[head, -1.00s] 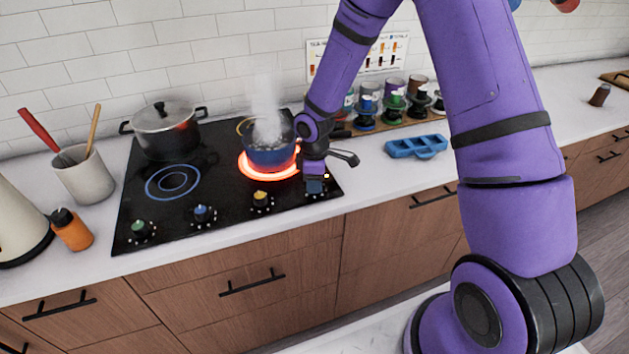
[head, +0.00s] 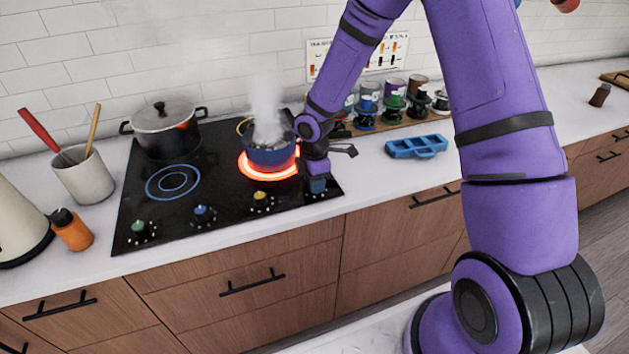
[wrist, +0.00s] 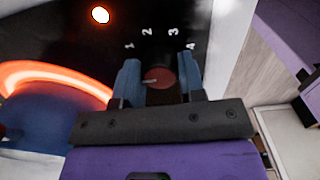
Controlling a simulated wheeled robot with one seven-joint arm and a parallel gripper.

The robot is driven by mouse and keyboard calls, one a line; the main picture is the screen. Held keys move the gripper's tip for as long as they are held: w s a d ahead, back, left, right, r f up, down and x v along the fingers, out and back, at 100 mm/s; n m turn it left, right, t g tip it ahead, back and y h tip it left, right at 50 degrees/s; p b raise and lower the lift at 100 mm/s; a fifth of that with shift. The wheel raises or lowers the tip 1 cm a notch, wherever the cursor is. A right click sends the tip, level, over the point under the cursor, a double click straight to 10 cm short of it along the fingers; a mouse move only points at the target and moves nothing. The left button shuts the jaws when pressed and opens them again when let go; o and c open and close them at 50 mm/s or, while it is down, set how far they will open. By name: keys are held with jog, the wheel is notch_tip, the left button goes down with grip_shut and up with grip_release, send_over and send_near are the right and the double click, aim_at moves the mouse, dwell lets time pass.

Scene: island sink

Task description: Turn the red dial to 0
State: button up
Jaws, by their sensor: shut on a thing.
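The red dial (wrist: 158,78) shows in the wrist view between the two blue fingers of my gripper (wrist: 160,82). The fingers are shut on the dial's sides. A short pale pointer mark shows on the dial's face. White numbers 1, 2, 3 and 4 are printed around its far side; I cannot read a 0. In the head view my gripper (head: 318,185) is down at the front right corner of the black cooktop (head: 172,215), and it hides the dial there.
A steaming blue pot (head: 268,155) stands on the glowing burner (head: 264,176), close left of my gripper. Green, blue and yellow dials line the cooktop's front edge. A grey lidded pot (head: 166,130) stands at the back left. A blue tray (head: 416,147) lies to the right.

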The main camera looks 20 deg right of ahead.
jog(key=o, duration=0.9)
notch_tip(320, 180, up, 11)
jog(key=shift+f, duration=0.1)
dwell(0.4)
